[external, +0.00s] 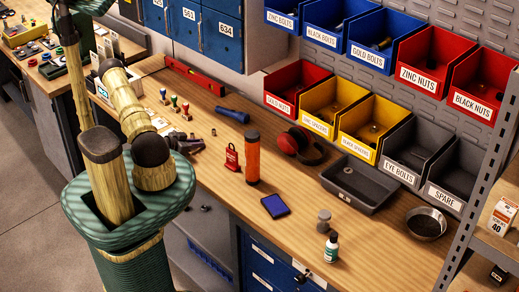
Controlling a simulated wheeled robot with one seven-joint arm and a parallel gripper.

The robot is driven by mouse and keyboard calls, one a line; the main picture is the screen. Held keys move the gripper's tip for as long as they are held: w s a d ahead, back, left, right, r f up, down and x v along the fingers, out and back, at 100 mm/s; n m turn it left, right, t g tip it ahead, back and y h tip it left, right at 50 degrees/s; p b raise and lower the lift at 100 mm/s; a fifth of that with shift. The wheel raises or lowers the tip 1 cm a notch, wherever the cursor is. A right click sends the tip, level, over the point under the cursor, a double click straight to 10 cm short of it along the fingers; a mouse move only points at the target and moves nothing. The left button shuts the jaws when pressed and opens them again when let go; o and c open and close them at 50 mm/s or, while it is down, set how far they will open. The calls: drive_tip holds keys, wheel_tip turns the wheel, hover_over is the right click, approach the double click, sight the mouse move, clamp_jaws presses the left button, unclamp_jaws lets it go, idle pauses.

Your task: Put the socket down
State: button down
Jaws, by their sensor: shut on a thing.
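My arm rises at the left of the external view and bends down over the near-left part of the wooden workbench (225,185). My gripper (196,147) appears as a small dark shape beyond the black arm joint, low over the bench or close to it. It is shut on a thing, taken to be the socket. The socket is too small and dark to make out apart from the jaws. I cannot tell whether it touches the bench top.
A red padlock (232,158) and an orange cylinder (252,158) stand right of my gripper. A grey tray (341,194) and metal bowl (426,223) sit farther right.

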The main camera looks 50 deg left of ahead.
drive_tip(key=shift+f, duration=0.15)
drive_tip(key=c, duration=1.4)
unclamp_jaws()
drive_tip(key=shift+r, duration=0.2)
drive_tip(key=shift+s+a, duration=0.1)
drive_tip(key=shift+s, duration=0.15)
drive_tip(key=b+v, duration=0.2)
drive_tip(key=v, duration=0.9)
drive_tip(key=shift+s+r+b, duration=0.15)
drive_tip(key=shift+s+b, duration=0.1)
drive_tip(key=shift+b, duration=0.1)
drive_tip(key=shift+w, duration=0.1)
